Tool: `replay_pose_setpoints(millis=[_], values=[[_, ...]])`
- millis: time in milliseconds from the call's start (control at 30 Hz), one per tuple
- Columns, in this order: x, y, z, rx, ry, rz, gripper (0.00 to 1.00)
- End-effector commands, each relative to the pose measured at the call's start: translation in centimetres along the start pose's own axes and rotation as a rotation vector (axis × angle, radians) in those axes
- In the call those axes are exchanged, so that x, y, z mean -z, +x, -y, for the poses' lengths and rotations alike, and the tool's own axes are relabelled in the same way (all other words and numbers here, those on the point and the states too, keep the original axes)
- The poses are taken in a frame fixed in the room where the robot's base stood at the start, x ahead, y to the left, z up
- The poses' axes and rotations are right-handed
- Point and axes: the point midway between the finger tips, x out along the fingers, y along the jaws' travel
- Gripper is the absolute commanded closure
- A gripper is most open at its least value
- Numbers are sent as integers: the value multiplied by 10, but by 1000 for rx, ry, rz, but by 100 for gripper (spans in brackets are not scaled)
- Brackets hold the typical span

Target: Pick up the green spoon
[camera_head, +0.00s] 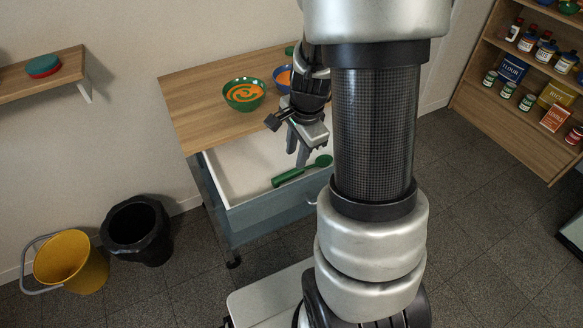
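The green spoon (288,177) lies in the open drawer (240,165), close to its front wall. Its thick handle points left and its round bowl end (323,160) points right. My gripper (300,158) points down over the drawer, just above the spoon's middle. Its two fingers look apart, with nothing seen between them. I cannot tell whether a fingertip touches the spoon. The right part of the drawer is hidden behind my arm.
A green bowl (244,93) with orange contents and a blue bowl (283,77) stand on the wooden top (190,90) above the drawer. A black bin (136,230) and a yellow bucket (70,262) stand at left. Shelves (515,100) with groceries are at right.

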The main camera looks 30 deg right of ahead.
Motion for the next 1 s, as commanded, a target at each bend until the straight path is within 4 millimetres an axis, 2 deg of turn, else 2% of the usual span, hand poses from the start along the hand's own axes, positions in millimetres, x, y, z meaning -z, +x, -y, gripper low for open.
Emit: replay_pose_setpoints(millis=[33,100,367,633,767,1000], values=[[0,15,-1,-2,2,1,71],[0,26,-1,-2,-1,1,71],[0,45,0,1,-1,0,71],[-2,84,2,-2,-2,1,71],[-2,93,2,0,-2,1,71],[-2,93,3,1,-3,0,71]])
